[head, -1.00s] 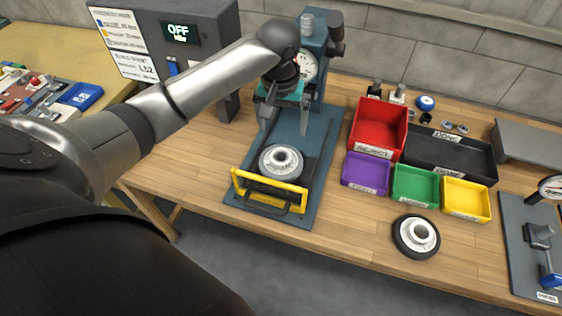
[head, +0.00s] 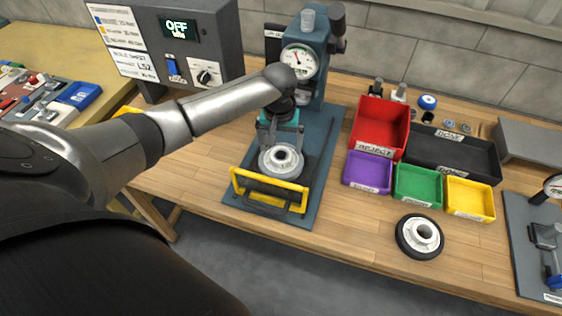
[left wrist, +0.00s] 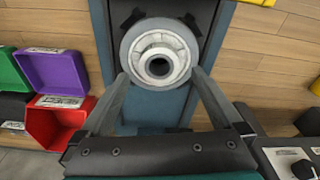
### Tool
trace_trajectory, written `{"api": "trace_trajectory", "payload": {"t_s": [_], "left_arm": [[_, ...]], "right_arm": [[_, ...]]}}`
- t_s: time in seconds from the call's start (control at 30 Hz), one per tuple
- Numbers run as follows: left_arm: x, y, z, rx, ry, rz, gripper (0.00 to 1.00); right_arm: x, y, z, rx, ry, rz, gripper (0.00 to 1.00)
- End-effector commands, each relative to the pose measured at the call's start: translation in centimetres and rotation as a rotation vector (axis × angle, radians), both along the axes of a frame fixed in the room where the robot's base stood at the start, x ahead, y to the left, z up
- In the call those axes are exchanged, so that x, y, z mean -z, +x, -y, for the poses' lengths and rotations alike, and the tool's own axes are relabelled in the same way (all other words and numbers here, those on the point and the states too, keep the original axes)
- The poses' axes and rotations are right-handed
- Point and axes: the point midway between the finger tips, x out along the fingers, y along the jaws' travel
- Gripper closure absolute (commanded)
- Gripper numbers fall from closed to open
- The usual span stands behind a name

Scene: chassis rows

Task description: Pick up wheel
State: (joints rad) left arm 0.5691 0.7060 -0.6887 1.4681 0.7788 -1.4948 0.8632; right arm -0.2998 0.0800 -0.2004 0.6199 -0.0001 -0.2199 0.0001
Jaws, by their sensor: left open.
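A wheel with a pale grey hub (head: 281,160) lies flat on the blue base plate of the press, behind a yellow guard bar. The same wheel shows face-on in the left wrist view (left wrist: 160,54). My left gripper (head: 281,150) is open just over the wheel's rear part. In the left wrist view its fingers (left wrist: 160,76) reach to either side of the wheel's near edge; contact cannot be told. A second wheel with a black tyre (head: 419,237) lies on the bench to the right, apart from the gripper. My right gripper is not in view.
The press column with its dial (head: 300,62) stands behind the gripper. The yellow guard bar (head: 268,188) is in front of the wheel. Red (head: 380,125), purple, green, yellow and black bins stand to the right. A control box (head: 185,50) reads OFF at the back left.

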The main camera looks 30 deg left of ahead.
Motion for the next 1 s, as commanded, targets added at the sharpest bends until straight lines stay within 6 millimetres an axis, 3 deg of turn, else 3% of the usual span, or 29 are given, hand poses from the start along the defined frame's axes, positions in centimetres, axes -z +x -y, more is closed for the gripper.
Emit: {"api": "trace_trajectory", "payload": {"t_s": [0.2, 0.5, 1.0], "left_arm": [[3.1, 0.2, 0.0, 0.000, 0.001, 0.000, 0.00], [3.3, 0.3, -0.1, 0.001, 0.001, 0.000, 0.01], [3.3, 0.3, -0.1, 0.001, 0.001, 0.000, 0.57]], "right_arm": [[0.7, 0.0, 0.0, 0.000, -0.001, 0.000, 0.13], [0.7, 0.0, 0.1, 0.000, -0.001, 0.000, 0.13], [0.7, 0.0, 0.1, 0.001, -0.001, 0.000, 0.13]]}}
